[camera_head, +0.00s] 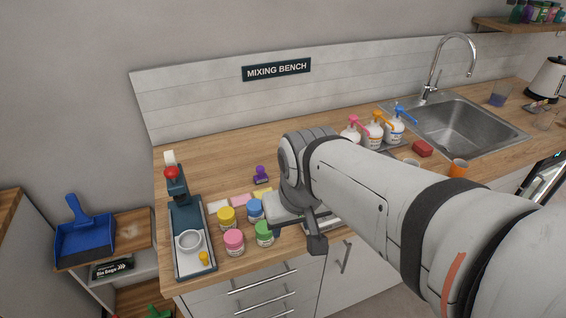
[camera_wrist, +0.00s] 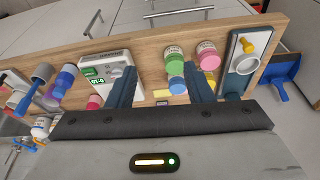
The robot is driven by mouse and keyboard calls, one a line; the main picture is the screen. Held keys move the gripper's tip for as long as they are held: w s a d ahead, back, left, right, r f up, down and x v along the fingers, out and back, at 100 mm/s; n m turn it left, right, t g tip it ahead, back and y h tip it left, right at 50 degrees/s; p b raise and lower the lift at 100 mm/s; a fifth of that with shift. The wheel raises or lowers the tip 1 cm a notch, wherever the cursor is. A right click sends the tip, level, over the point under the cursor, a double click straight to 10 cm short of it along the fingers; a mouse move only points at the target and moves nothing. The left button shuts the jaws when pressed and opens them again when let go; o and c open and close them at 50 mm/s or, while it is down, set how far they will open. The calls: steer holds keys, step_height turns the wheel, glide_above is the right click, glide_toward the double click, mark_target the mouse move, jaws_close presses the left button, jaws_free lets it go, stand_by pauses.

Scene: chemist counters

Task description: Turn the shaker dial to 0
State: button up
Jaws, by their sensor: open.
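A white device (camera_wrist: 93,60) with a green display stands at the counter's front edge in the wrist view. Its lettering is too small to read, so I cannot be sure it is the shaker. In the head view my gripper (camera_head: 316,243) hangs over the counter's front edge.
Several lidded jars, including a pink one (camera_head: 234,242) and a green one (camera_head: 264,234), stand left of my gripper. A blue press-like stand (camera_head: 182,215) is farther left. Pump bottles (camera_head: 375,130) and a sink (camera_head: 462,122) lie right.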

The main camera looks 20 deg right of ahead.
steer(key=w+d+f+m+g, duration=0.1)
steer(key=w+d+f+m, duration=0.1)
steer(key=w+d+m, duration=0.1)
steer(key=w+d+f+m+g, duration=0.1)
steer(key=w+d+m, duration=0.3)
steer(key=m, duration=0.4)
steer(key=w+d+f+m+g, duration=0.1)
steer(key=w+d+f+m, duration=0.1)
steer(key=w+d+m, duration=0.2)
steer(key=shift+w+d+f+m, duration=0.15)
steer(key=shift+w+f+m, duration=0.05)
steer(key=shift+w+m, duration=0.3)
steer(key=shift+w+d+f+m, duration=0.1)
steer(key=shift+w+f+m, duration=0.05)
steer(key=shift+w+m, duration=0.35)
step_height(320, 180, down, 8)
steer(key=shift+r, duration=0.2)
